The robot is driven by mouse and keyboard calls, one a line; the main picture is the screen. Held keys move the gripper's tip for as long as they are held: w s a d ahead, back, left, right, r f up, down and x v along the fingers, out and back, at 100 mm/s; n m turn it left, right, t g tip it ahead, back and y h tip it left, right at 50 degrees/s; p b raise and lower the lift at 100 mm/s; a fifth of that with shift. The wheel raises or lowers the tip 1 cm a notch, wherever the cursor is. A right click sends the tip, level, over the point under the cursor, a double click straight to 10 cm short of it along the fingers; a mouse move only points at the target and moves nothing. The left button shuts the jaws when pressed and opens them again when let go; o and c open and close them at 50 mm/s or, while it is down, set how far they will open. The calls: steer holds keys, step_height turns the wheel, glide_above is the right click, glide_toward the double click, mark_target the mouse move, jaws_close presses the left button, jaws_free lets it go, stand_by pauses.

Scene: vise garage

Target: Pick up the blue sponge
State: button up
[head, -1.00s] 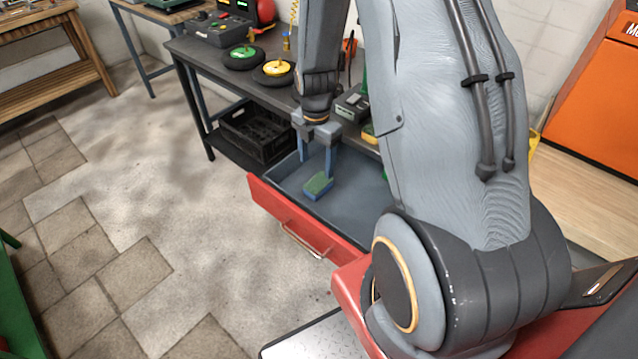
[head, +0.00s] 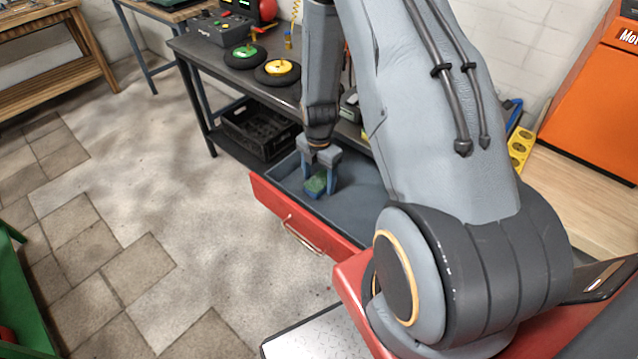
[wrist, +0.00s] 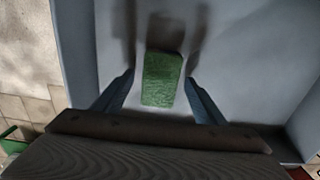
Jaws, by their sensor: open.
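The sponge (head: 316,184) lies in an open red drawer (head: 300,222) with a grey inside. Its top is green and its lower part is blue. In the wrist view the green top of the sponge (wrist: 162,79) lies between my fingers, with a gap on each side. My gripper (head: 319,186) is open and points down, its two blue fingers on either side of the sponge. It also shows in the wrist view (wrist: 160,98). I cannot tell how close the fingertips are to the drawer floor.
The drawer walls (wrist: 75,50) stand around the gripper, with bare floor on both sides of the sponge. A dark workbench (head: 225,70) with black discs stands behind, a black crate (head: 258,130) on its lower shelf. An orange cabinet (head: 600,100) is at the right.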

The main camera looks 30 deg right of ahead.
mark_target(319, 181)
steer(key=c, duration=1.1)
steer(key=shift+r, duration=0.1)
steer(key=shift+r+b, duration=1.1)
steer(key=shift+r, duration=3.8)
steer(key=o, duration=0.3)
steer(key=shift+c, duration=1.2)
